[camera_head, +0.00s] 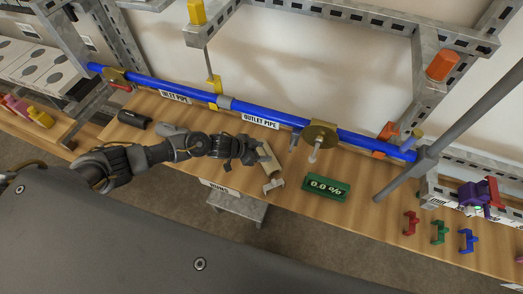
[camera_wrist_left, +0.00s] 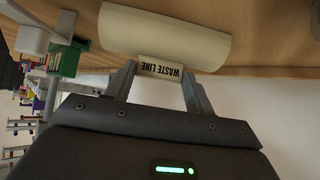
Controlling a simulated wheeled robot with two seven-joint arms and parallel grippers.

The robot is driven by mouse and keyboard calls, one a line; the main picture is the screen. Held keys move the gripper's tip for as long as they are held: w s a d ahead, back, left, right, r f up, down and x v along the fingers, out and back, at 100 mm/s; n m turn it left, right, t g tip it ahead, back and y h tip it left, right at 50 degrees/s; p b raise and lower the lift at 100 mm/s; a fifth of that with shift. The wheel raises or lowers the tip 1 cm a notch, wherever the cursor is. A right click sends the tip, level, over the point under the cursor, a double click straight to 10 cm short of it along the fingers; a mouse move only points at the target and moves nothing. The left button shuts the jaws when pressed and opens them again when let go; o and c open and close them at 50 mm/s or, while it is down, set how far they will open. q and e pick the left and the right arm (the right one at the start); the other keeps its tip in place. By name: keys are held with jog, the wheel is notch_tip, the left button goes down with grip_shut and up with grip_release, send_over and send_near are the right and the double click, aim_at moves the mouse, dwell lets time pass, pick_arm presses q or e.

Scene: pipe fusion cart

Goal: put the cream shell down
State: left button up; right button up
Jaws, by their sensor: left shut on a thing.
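My left gripper (camera_head: 257,156) is over the wooden table in the middle of the head view. It is shut on the cream shell (camera_head: 268,160), a curved half-pipe piece. In the left wrist view the gripper (camera_wrist_left: 159,72) pinches the tab marked WASTE LINE, and the shell (camera_wrist_left: 165,35) spans beyond the fingertips, close to the wood. I cannot tell whether the shell touches the table. My right gripper is not in view.
A dark half shell (camera_head: 134,119) lies at the left. The blue pipe (camera_head: 280,118) runs along the table's back. Red, green and blue clips (camera_head: 440,232) stand at the right.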

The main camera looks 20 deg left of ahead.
pick_arm(q)
jog(key=o, duration=0.9)
jog(key=shift+f, duration=0.15)
jog(key=shift+o, duration=0.2)
jog(key=shift+s, duration=0.1)
jog(key=b+v, duration=0.1)
jog(key=v, duration=1.1)
